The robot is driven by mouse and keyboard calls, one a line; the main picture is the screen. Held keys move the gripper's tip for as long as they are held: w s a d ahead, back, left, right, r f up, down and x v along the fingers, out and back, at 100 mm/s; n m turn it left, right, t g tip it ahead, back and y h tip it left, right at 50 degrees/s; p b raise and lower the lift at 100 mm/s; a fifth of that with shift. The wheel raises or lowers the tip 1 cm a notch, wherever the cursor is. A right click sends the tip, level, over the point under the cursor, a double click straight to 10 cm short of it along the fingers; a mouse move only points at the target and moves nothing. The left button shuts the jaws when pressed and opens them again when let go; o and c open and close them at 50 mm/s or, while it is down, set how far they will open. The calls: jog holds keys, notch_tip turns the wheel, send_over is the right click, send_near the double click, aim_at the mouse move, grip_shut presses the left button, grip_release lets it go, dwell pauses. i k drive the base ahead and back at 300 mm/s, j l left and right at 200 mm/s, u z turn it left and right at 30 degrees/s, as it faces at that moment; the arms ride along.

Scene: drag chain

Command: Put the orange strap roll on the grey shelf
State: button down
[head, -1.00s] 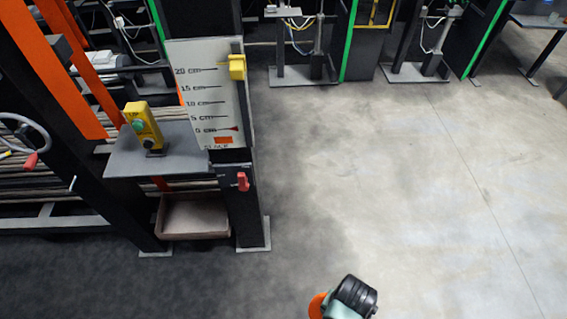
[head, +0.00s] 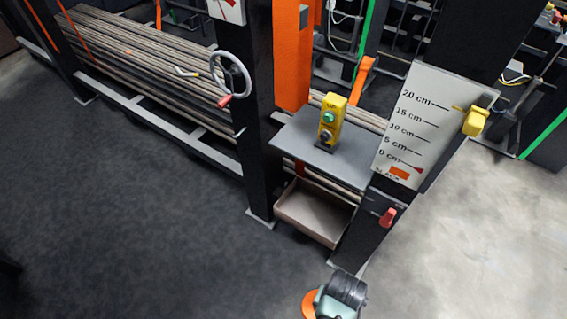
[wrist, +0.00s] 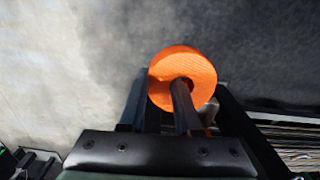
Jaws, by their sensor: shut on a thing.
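The orange strap roll (wrist: 195,62) is held between the fingers of my gripper (wrist: 160,100) in the wrist view, with one finger passing in front of its centre. In the head view the roll (head: 309,303) shows partly at the bottom edge, beside my wrist; the fingers are hidden there. The grey shelf (head: 296,133) is a flat plate between two black posts, above and beyond my gripper. A yellow control box (head: 331,118) with a green button stands on it.
A brownish open bin (head: 316,212) sits below the shelf. A white scale board (head: 408,125) with a yellow slider and a red-handled part (head: 387,216) are on the right post. A handwheel (head: 230,75) juts from the left post. The shelf's front left is bare.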

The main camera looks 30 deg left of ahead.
aim_at(300, 132)
jog(key=i+j+u, duration=0.1)
jog(key=u, duration=0.25)
jog(key=i+u, duration=0.35)
jog(key=u, duration=0.35)
jog(key=i+j, duration=0.05)
